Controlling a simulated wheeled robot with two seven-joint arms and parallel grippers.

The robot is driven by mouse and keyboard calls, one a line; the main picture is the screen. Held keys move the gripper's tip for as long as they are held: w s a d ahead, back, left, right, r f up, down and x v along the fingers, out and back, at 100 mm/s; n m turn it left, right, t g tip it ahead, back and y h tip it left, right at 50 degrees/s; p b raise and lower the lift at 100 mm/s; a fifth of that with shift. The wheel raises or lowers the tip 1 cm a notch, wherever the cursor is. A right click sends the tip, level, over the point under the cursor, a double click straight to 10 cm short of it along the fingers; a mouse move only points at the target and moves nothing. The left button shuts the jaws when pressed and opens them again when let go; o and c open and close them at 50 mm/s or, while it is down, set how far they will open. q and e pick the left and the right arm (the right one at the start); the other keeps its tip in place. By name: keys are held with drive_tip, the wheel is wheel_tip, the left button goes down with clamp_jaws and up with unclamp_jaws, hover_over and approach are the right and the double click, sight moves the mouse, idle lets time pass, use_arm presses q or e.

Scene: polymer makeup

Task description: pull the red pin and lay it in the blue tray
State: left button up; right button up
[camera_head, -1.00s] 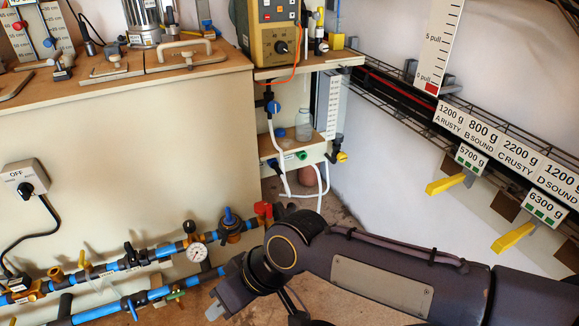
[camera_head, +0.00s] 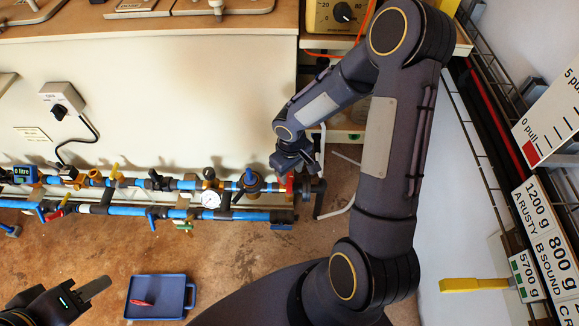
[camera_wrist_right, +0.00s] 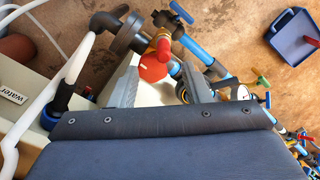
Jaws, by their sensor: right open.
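The blue tray (camera_head: 178,311) lies on the brown floor at the lower left of the head view, and at the top right of the right wrist view (camera_wrist_right: 283,46). A small red piece (camera_head: 141,302) lies in it; I cannot tell for certain that it is the pin. My right gripper (camera_wrist_right: 160,66) is open, with its fingers on either side of a red octagonal part (camera_wrist_right: 154,68) at the pipe end; contact is unclear. It reaches the pipe end in the head view (camera_head: 300,170). My left gripper (camera_head: 90,292) is partly cut off beside the tray; its opening is unclear.
Blue pipes (camera_head: 130,211) with valves and a gauge (camera_head: 210,199) run along the white cabinet (camera_head: 190,110). A blue-handled valve (camera_wrist_right: 181,12) and a white hose (camera_wrist_right: 62,75) are close to my right gripper. The floor around the tray is mostly clear.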

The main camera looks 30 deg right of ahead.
sight(289, 183)
drive_tip(key=f+b, duration=0.1)
drive_tip(key=f, duration=0.2)
drive_tip(key=f+b, duration=0.1)
drive_tip(key=f, duration=0.2)
drive_tip(key=f+b, duration=0.1)
drive_tip(key=f, duration=0.2)
drive_tip(key=shift+a+f, duration=0.1)
drive_tip(key=shift+a, duration=0.15)
drive_tip(key=shift+c, duration=0.4)
clamp_jaws()
